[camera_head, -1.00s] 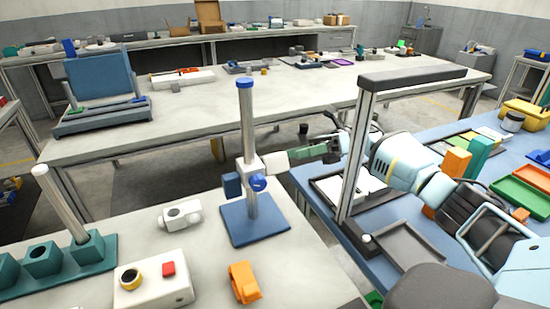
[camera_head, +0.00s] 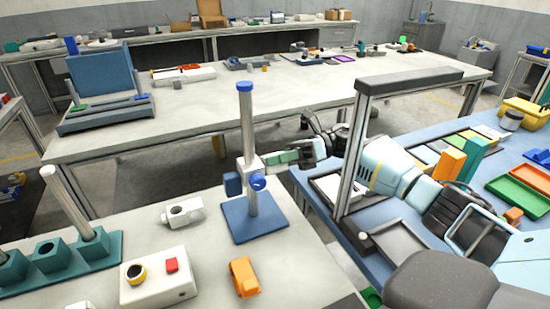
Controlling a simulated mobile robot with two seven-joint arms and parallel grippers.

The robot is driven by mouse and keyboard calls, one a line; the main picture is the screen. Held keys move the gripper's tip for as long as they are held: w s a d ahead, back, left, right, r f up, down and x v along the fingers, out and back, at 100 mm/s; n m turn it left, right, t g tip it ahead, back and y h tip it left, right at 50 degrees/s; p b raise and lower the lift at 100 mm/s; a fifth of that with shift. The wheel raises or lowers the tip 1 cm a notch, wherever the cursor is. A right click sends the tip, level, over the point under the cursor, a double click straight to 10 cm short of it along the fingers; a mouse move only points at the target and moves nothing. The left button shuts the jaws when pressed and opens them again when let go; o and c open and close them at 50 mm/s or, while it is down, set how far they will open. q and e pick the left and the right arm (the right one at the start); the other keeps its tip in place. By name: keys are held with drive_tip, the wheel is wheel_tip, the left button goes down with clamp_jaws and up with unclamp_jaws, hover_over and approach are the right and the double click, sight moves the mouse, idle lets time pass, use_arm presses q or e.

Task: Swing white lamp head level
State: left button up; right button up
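A stand with a blue base (camera_head: 255,219) and an upright metal post (camera_head: 246,125) stands on the near light table. A white block (camera_head: 252,169), seemingly the lamp head, sits on the post with a blue knob (camera_head: 258,183) in front and a dark blue block (camera_head: 232,184) at its left. My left gripper is out of view.
A white holed part (camera_head: 183,212), a white button box (camera_head: 158,280), an orange part (camera_head: 243,277) and a teal rack (camera_head: 60,262) lie on the near table.

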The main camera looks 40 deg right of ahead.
drive_tip(key=c, duration=0.4)
drive_tip(key=shift+m, duration=0.3)
drive_tip(key=m, duration=0.2)
drive_tip(key=shift+w+f+m, duration=0.1)
drive_tip(key=shift+m, duration=0.3)
drive_tip(key=m, duration=0.3)
drive_tip(key=shift+m, duration=0.3)
drive_tip(key=m, duration=0.2)
drive_tip(key=shift+w+f+m, duration=0.1)
drive_tip(key=shift+f+m, duration=0.05)
drive_tip(key=shift+m, duration=0.25)
drive_tip(key=shift+f+m, duration=0.1)
drive_tip(key=shift+m, duration=0.7)
